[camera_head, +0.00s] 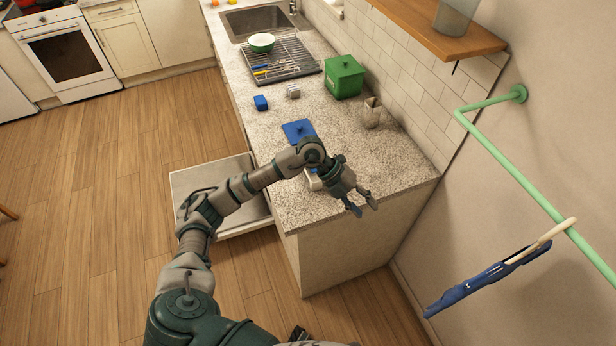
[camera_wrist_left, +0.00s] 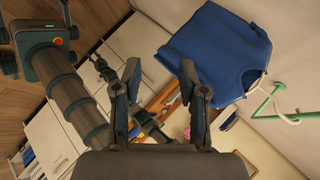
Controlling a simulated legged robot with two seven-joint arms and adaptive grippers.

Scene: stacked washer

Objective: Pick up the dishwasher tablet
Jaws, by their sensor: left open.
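I cannot make out a dishwasher tablet for certain. A small blue block (camera_head: 261,103) and a small grey-white block (camera_head: 293,91) stand apart on the counter. A blue lid-like piece (camera_head: 298,130) lies nearer, and a container behind my left forearm is mostly hidden. My left gripper (camera_head: 364,208) is open and empty near the counter's near right end, well away from the small blocks. Its two spread fingers also show in the left wrist view (camera_wrist_left: 160,72), with nothing between them. I do not make out my right gripper for certain.
A green lidded box (camera_head: 344,77), a beige jug (camera_head: 371,113) and a dish rack (camera_head: 279,60) with a bowl stand on the counter. An open dishwasher door (camera_head: 193,178) juts over the floor. A green rail (camera_head: 520,180) holds a blue garment (camera_head: 485,285) at right.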

